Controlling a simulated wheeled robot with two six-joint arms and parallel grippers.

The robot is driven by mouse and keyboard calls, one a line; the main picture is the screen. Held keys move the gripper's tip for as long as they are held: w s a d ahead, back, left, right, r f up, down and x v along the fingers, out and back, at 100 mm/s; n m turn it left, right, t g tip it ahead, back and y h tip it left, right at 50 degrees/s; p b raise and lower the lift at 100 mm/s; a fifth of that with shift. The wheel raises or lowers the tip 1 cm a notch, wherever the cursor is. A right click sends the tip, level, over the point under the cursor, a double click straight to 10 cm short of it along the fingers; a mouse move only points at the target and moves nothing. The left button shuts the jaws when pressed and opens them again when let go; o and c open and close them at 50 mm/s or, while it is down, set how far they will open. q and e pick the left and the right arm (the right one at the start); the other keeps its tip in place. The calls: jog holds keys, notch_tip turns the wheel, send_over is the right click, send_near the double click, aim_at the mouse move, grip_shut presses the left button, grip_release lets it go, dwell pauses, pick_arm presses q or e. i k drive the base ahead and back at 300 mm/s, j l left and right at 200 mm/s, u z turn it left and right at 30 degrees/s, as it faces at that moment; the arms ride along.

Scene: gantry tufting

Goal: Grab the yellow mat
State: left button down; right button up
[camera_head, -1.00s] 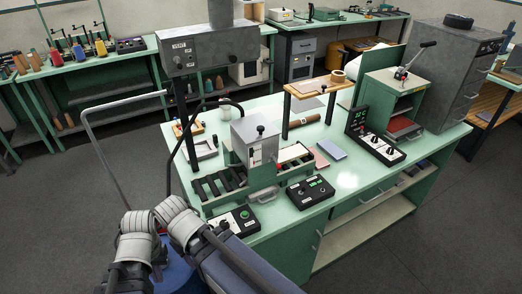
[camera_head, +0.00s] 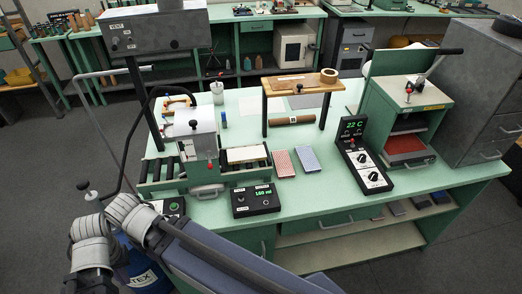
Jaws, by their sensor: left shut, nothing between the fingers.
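A pale cream piece (camera_head: 247,154) lies at the right end of the roller bed. A pink-red flat piece (camera_head: 283,163) and a blue-grey flat piece (camera_head: 308,158) lie side by side on the green table (camera_head: 310,198). My left gripper (camera_head: 92,284) is at the lower left edge, dark and partly cut off by the frame. It is shut and empty, well apart from the flat pieces. My right gripper is not in view.
The roller machine (camera_head: 200,150) stands at the table's left. Control boxes (camera_head: 255,199) line the front edge. A wooden-topped stand (camera_head: 300,84) and a green press (camera_head: 405,110) stand farther right. A blue drum (camera_head: 148,278) is near my left arm. Grey floor is open at the left.

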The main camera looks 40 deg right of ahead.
aim_at(253, 153)
jog(key=k+l, duration=0.2)
jog(key=l, duration=0.2)
jog(key=k+l, duration=0.2)
jog(key=l, duration=0.2)
jog(key=k+l, duration=0.25)
jog(key=l, duration=0.2)
jog(key=k+l, duration=0.2)
jog(key=l, duration=0.2)
jog(key=i, duration=0.45)
jog(key=l+u, duration=0.05)
